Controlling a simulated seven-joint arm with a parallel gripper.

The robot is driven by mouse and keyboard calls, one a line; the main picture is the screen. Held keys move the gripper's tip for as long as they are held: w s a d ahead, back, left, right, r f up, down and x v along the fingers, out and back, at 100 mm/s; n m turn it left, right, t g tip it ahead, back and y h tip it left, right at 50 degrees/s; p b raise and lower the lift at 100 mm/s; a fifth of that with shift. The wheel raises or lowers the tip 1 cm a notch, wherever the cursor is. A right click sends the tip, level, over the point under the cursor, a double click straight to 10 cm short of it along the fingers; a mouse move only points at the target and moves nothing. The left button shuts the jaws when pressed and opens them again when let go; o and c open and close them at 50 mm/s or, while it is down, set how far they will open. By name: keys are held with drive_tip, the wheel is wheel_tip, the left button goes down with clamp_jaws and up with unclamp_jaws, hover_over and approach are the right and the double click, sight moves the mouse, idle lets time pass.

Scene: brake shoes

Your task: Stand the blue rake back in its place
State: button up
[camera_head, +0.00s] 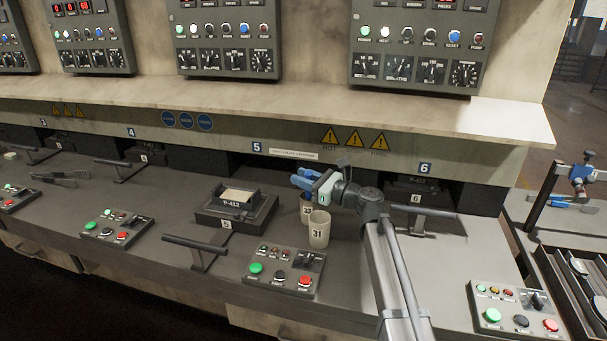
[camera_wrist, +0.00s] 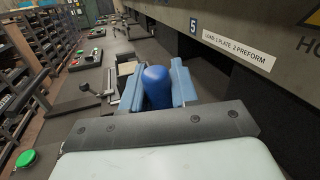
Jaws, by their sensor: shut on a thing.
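My gripper (camera_head: 300,181) reaches leftward over the bench below the number 5 sign, its light-blue fingers just above two cups. In the wrist view the fingers close on both sides of a rounded blue handle (camera_wrist: 156,88), which I take as the blue rake. The rest of the rake is hidden. A pale cup marked 31 (camera_head: 319,231) stands upright on the bench below the gripper. A darker cup (camera_head: 306,213) stands close behind it, partly covered by it; its number is hard to read. I cannot tell whether the rake touches this cup.
A square mould marked P-412 (camera_head: 238,203) sits to the left. A button box (camera_head: 284,272) and a bar handle (camera_head: 196,245) stand in front. The fascia (camera_head: 290,150) overhangs behind my gripper. A black wire tool (camera_head: 58,177) lies far left.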

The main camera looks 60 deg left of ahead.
drive_tip(key=shift+f, duration=0.15)
drive_tip(key=o, duration=1.9)
drive_tip(key=shift+c, duration=0.2)
wheel_tip(320, 180, up, 9)
idle(0.8)
idle(0.4)
